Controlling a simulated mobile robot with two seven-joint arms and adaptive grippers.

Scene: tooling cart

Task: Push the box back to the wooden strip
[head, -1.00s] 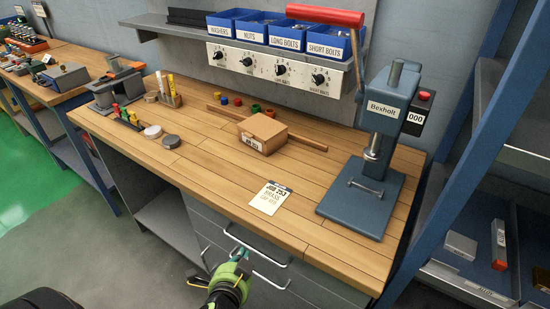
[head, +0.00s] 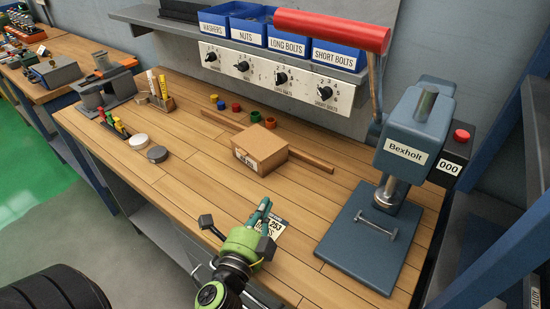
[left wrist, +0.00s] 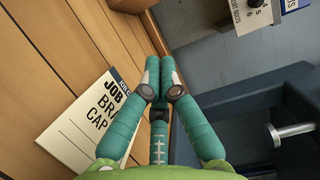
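The cardboard box (head: 262,146) sits on the wooden bench top, in the middle. The wooden strip (head: 314,161) lies behind it and shows on both sides; the box hides its middle, so I cannot tell whether they touch. My left gripper (head: 264,207) is in front of the box, apart from it, over the job card (head: 270,230). In the left wrist view its teal fingers (left wrist: 159,68) are together at the tips with nothing between them, beside the card (left wrist: 85,125). My right gripper is not in view.
A blue press (head: 390,190) stands to the right of the box. Round pucks (head: 157,154) and small holders are at the left. Coloured rings (head: 255,117) lie behind the strip. A shelf with blue bins (head: 290,38) overhangs the back. The bench between gripper and box is clear.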

